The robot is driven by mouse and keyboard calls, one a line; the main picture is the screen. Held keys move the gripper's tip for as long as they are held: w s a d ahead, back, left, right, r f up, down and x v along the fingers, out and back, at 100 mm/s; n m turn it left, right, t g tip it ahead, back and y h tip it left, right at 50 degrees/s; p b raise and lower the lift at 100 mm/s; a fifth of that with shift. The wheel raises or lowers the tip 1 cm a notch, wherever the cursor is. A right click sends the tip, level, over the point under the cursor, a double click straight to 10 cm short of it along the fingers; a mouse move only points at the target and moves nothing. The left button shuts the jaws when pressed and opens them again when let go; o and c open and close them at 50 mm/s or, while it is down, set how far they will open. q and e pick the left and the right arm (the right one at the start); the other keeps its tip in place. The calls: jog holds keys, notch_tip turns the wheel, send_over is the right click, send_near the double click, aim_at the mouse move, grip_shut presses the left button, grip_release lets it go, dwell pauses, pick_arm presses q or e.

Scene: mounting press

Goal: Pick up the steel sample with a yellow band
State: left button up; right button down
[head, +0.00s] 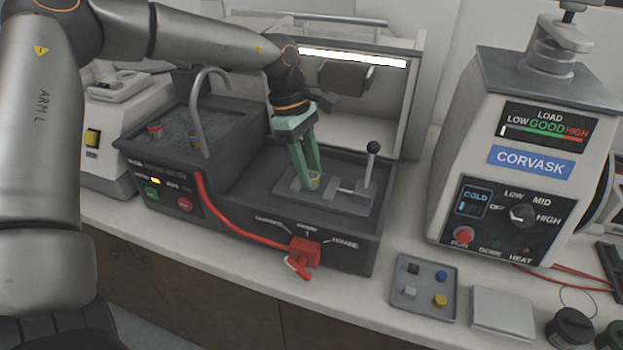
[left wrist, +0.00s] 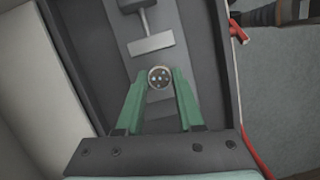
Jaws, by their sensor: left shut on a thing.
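My left gripper (head: 311,183), with green fingers, reaches down into the dark cutting machine. It is shut on a small round steel sample (head: 315,178) that shows a yellowish band at the fingertips. In the left wrist view the sample (left wrist: 159,77) sits between the two green fingertips (left wrist: 159,80), its round end with several dark and light spots facing the camera. The sample is low over the machine's grey plate; I cannot tell whether it touches it. My right gripper is not in view.
A curved pipe (head: 200,110) rises at the left. A red handle (head: 305,252) projects in front. A small tray (head: 402,300) with coloured pieces and the press (head: 460,150) are at the right.

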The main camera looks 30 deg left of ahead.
pick_arm(q)
grip_shut()
